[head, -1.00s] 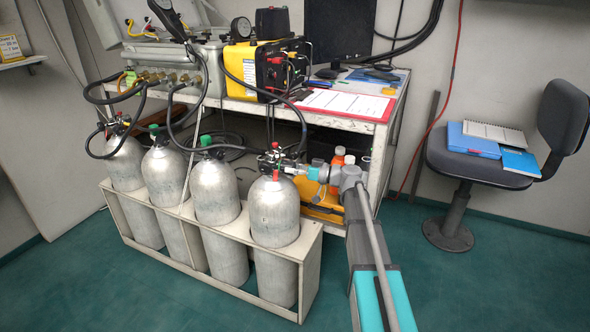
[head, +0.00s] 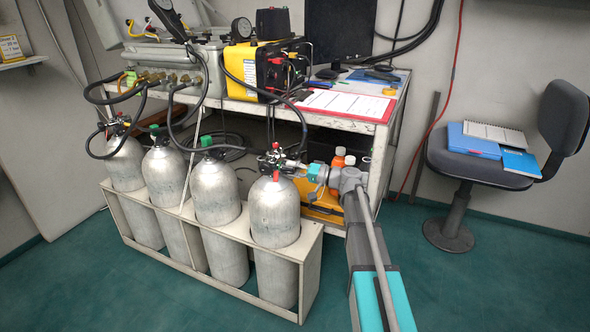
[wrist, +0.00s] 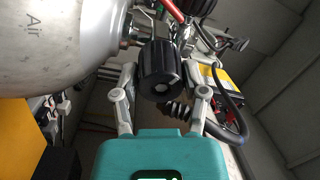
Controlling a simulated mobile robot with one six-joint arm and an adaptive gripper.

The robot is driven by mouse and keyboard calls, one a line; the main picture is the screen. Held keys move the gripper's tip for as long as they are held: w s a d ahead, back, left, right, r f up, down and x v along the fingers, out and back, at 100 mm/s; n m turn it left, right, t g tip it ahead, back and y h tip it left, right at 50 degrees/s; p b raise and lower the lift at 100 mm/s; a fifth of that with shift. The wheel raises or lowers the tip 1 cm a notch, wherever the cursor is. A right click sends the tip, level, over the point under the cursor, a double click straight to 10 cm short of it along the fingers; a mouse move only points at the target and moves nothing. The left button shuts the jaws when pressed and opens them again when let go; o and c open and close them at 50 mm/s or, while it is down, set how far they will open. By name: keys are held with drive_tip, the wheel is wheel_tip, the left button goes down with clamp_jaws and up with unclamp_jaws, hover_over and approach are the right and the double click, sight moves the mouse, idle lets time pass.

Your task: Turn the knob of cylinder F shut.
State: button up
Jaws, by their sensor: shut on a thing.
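The rightmost silver cylinder (head: 273,213) stands upright in a rack, with a red part and a valve with a hose at its top. I cannot read a letter F on it. In the wrist view the side of the cylinder (wrist: 55,40) shows the word "Air", and a black ribbed knob (wrist: 160,72) sticks out from its valve. My gripper (wrist: 165,85) is shut on this knob, one finger on each side. In the head view my gripper (head: 296,164) reaches the valve from the right; the knob is too small to make out there.
Several cylinders share the pale rack (head: 311,262); two have green tops (head: 206,141). Black hoses (head: 303,120) hang from the panel nearby. A chair (head: 478,172) is at right. The floor between is clear.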

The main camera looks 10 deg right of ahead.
drive_tip(key=m, duration=0.5)
drive_tip(key=shift+s+a+m, duration=0.15)
drive_tip(key=shift+s+m, duration=0.05)
drive_tip(key=shift+m, duration=0.1)
drive_tip(key=m, duration=0.4)
drive_tip(key=shift+r+m+p, duration=0.1)
drive_tip(key=shift+m+p, duration=0.2)
drive_tip(key=shift+p, duration=0.1)
drive_tip(key=m, duration=0.4)
drive_tip(key=shift+m+h, duration=0.3)
drive_tip(key=shift+h, duration=0.1)
drive_tip(key=m, duration=0.4)
drive_tip(key=shift+m+p, duration=0.3)
drive_tip(key=shift+p, duration=0.1)
drive_tip(key=m, duration=0.6)
drive_tip(key=shift+g, duration=0.3)
drive_tip(key=m, duration=0.5)
drive_tip(key=shift+w+m+p, duration=0.15)
drive_tip(key=shift+m+p, duration=0.15)
